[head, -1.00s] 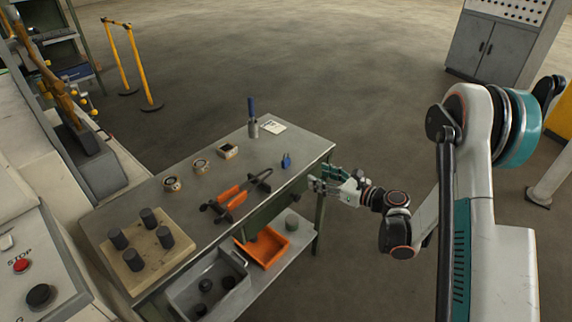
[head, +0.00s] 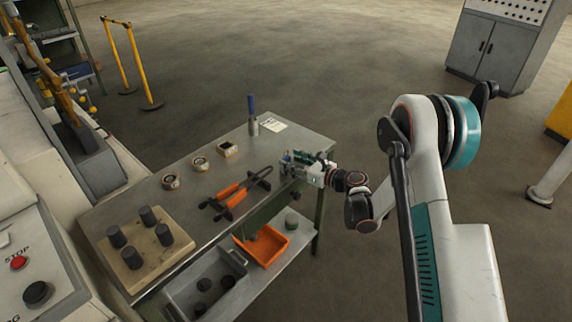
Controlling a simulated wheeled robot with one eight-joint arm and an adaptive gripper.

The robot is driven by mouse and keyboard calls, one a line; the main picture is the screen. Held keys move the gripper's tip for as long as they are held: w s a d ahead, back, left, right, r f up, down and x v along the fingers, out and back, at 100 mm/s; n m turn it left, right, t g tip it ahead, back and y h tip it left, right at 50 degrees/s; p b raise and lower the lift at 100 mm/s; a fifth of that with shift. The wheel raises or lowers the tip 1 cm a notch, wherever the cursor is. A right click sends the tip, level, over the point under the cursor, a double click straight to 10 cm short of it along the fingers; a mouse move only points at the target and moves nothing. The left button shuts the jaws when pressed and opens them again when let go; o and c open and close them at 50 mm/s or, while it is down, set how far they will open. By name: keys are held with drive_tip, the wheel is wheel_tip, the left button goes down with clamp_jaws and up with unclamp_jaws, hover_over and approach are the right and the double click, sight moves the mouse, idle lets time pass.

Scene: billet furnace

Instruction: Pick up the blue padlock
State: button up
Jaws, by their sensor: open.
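My gripper (head: 286,164) is at the right end of the grey workbench (head: 188,228), over its edge and pointing left. Its jaws are open. The blue padlock, seen earlier on the bench top near the right edge, is hidden now behind or between my gripper's fingers. I cannot tell whether the fingers touch it.
Orange-handled tongs (head: 233,196) lie just left of my gripper. A blue-topped cylinder (head: 252,115) and a white card (head: 273,125) are at the back. A wooden block with dark cylinders (head: 130,277) stands at the left. An orange tray (head: 283,243) sits on the shelf below.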

drive_tip(key=shift+w+a, duration=0.35)
drive_tip(key=shift+a, duration=0.05)
drive_tip(key=c, duration=1.2)
drive_tip(key=shift+o, duration=0.2)
